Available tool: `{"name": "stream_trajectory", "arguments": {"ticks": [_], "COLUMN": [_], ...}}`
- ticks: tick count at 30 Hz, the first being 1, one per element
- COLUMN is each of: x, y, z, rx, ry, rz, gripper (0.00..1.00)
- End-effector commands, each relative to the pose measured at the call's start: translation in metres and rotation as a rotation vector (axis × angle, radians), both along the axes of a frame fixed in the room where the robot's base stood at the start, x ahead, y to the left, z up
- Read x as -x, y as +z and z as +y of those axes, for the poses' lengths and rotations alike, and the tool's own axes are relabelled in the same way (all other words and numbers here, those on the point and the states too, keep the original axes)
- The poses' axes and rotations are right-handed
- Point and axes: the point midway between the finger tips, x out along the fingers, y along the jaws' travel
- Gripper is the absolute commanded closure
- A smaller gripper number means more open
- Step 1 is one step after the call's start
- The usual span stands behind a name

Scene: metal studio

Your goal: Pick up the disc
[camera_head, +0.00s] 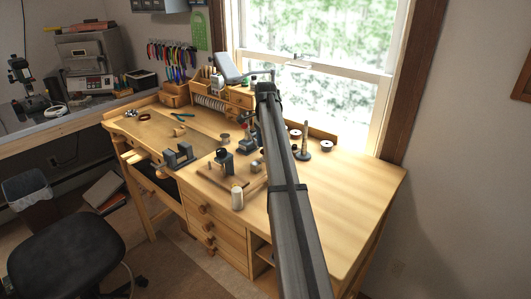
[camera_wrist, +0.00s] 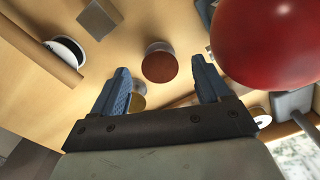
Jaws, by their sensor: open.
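My gripper (camera_wrist: 161,84) shows in the wrist view with its two blue fingers apart and nothing between the tips. A short round piece with a flat reddish-brown face (camera_wrist: 160,66) lies on the wood just beyond the fingertips, between them in the picture. I cannot tell which round piece is the task's disc. My arm hides the gripper in the head view.
A glossy red ball-shaped thing (camera_wrist: 272,38) looms close beside the right finger. The workbench (camera_head: 350,195) has a clear right front. A vise-like tool (camera_head: 179,157), a pale cylinder (camera_head: 237,198) and an organizer (camera_head: 240,96) stand on it. A window (camera_head: 335,60) is behind.

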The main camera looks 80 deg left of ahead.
Motion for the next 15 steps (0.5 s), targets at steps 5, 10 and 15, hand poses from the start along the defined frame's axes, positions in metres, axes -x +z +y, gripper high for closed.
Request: {"name": "stream_trajectory", "arguments": {"ticks": [5, 10, 15], "x": [0.0, 0.0, 0.0], "y": [-0.0018, -0.0038, -0.0046], "z": [0.0, 0.0, 0.0001], "rx": [0.0, 0.0, 0.0], "ry": [0.0, 0.0, 0.0], "rz": [0.0, 0.0, 0.0], "gripper": [0.24, 0.24, 0.24]}}
